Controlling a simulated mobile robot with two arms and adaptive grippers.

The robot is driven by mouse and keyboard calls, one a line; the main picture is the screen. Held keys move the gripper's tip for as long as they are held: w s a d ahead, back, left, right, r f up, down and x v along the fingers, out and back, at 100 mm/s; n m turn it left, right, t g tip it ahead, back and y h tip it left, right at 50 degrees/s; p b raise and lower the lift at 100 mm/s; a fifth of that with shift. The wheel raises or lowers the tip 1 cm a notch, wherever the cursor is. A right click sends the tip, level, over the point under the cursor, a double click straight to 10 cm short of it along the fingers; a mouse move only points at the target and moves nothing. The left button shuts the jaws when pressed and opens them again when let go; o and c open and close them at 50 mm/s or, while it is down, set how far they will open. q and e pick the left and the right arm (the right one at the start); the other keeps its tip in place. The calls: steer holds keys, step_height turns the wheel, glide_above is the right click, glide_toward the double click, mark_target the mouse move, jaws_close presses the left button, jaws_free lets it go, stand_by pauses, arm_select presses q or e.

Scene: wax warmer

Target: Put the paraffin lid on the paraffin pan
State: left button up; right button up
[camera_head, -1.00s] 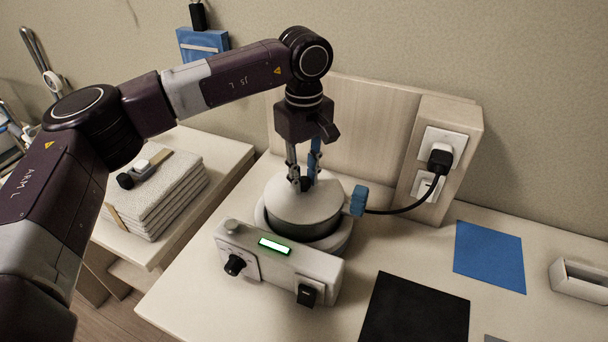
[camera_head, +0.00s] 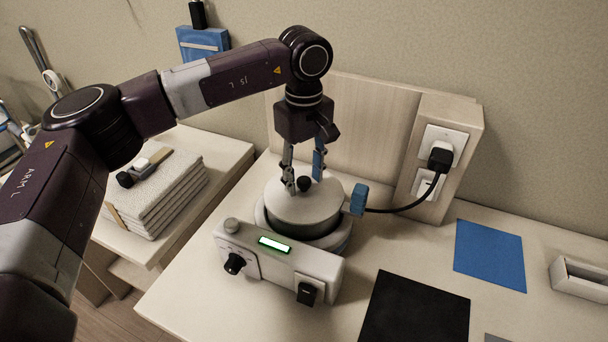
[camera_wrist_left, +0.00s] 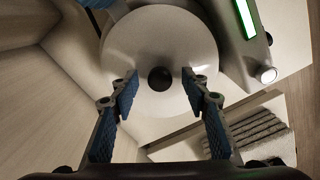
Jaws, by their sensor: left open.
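The paraffin lid (camera_head: 303,206) is a pale round disc with a dark knob (camera_head: 304,184). It sits on top of the round paraffin pan (camera_head: 318,240) of the wax warmer (camera_head: 282,262). In the left wrist view the lid (camera_wrist_left: 160,38) fills the upper middle, with its knob (camera_wrist_left: 160,79) at the centre. My left gripper (camera_head: 304,185) points down over the lid. Its fingers (camera_wrist_left: 160,88) are open, one on each side of the knob with clear gaps. Most of the pan is hidden under the lid. My right gripper is not in view.
A black mat (camera_head: 417,308), a blue mat (camera_head: 489,256) and a white tray (camera_head: 583,279) lie to the right. A power block (camera_head: 440,150) with a plugged black cord stands behind. Folded towels (camera_head: 160,195) are on the left table.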

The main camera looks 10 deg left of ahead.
arm_select(q)
steer(key=shift+r, duration=0.15)
steer(key=shift+r+p, duration=2.35)
steer(key=shift+r, duration=1.5)
